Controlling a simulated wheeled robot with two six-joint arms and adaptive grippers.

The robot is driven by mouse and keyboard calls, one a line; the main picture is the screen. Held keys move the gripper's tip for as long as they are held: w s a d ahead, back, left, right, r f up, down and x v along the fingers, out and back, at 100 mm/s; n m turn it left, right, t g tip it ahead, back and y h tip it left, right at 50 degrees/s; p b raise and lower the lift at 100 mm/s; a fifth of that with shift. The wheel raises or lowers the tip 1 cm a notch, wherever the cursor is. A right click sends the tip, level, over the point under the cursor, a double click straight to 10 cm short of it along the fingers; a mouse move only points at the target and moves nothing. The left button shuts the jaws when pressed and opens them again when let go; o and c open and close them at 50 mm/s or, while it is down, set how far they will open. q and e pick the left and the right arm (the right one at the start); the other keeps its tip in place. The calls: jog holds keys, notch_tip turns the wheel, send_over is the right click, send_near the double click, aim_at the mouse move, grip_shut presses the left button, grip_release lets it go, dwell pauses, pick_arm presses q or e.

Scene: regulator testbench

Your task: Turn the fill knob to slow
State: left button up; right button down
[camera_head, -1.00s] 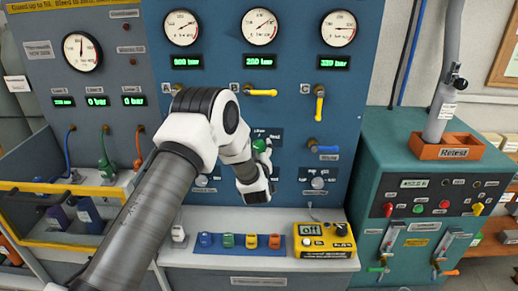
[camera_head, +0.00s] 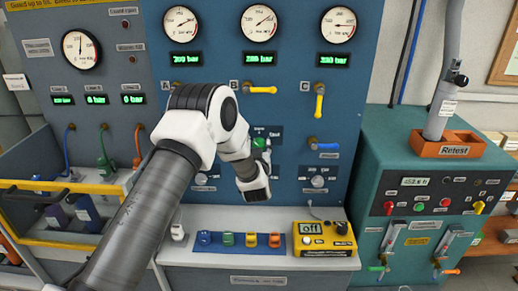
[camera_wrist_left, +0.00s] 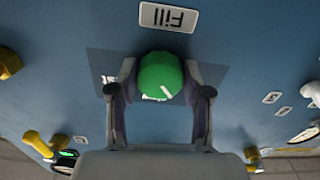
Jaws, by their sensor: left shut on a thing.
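The green fill knob (camera_wrist_left: 160,72) is on the blue panel, with a white pointer line that runs towards the lower right in the left wrist view. It also shows in the head view (camera_head: 261,144), partly behind my gripper. My left gripper (camera_wrist_left: 159,88) is shut on the knob, one finger on each side. In the head view, my left gripper (camera_head: 258,154) is at the panel below the middle gauge. A Fill label (camera_wrist_left: 168,17) is upside down above the knob in the wrist view. The position labels around the knob are partly hidden. My right gripper is not in view.
Yellow valve handles (camera_head: 261,90) and a blue handle (camera_head: 325,147) stick out of the panel around my arm. Below is a white shelf (camera_head: 215,256) with small coloured items and a yellow box (camera_head: 325,240). A teal bench (camera_head: 400,150) stands to the right.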

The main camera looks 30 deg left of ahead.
pick_arm(q)
jog(key=m, duration=0.3)
jog(key=shift+m, duration=2.4)
jog(key=o, duration=1.2)
jog(key=shift+c, duration=0.2)
jog(key=v, duration=1.2)
